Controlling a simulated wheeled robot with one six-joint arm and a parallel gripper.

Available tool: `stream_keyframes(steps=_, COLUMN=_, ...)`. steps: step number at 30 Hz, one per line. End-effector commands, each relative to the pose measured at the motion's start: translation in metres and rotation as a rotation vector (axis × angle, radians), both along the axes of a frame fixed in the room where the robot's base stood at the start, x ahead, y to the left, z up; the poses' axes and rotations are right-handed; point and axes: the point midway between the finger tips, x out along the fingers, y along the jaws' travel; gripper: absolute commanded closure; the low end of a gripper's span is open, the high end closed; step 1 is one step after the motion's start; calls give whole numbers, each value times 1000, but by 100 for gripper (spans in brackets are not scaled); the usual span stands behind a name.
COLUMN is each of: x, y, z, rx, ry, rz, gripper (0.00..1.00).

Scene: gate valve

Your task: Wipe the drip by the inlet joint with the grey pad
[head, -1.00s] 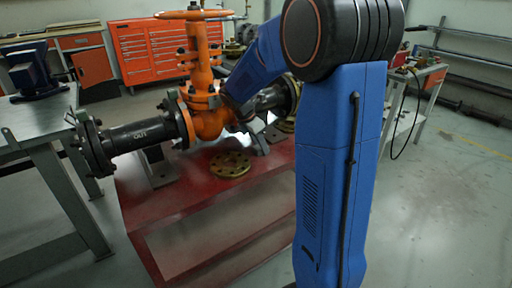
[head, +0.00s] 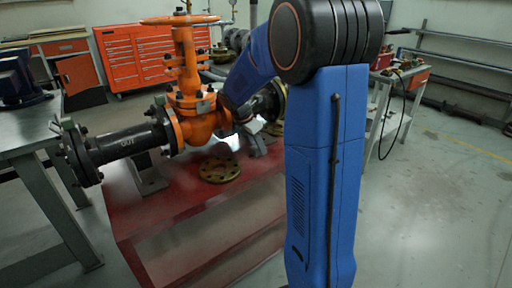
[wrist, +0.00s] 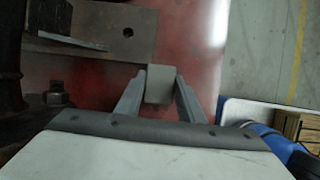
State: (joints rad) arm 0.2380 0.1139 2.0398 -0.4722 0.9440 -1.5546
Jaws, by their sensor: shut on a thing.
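My gripper (wrist: 162,96) is shut on the grey pad (wrist: 159,82), a small block held between its two fingers in the wrist view. In that view the pad is over the red bench surface (wrist: 192,50), beside a dark metal bracket (wrist: 120,28); I cannot tell whether it touches the surface. I cannot make out the drip or which joint is the inlet.
A brass flange (head: 219,170) lies on the red bench (head: 150,212) in front of the valve. A grey table (head: 20,130) with a blue vise stands left. An orange tool cabinet (head: 137,58) is behind. Open floor lies to the right.

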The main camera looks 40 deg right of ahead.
Motion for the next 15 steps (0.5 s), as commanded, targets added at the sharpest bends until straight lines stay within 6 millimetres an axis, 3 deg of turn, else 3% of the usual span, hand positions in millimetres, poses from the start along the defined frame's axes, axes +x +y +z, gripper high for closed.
stream_keyframes(steps=15, x=0, y=31, z=2, rx=-4, ry=-4, rz=1, gripper=98)
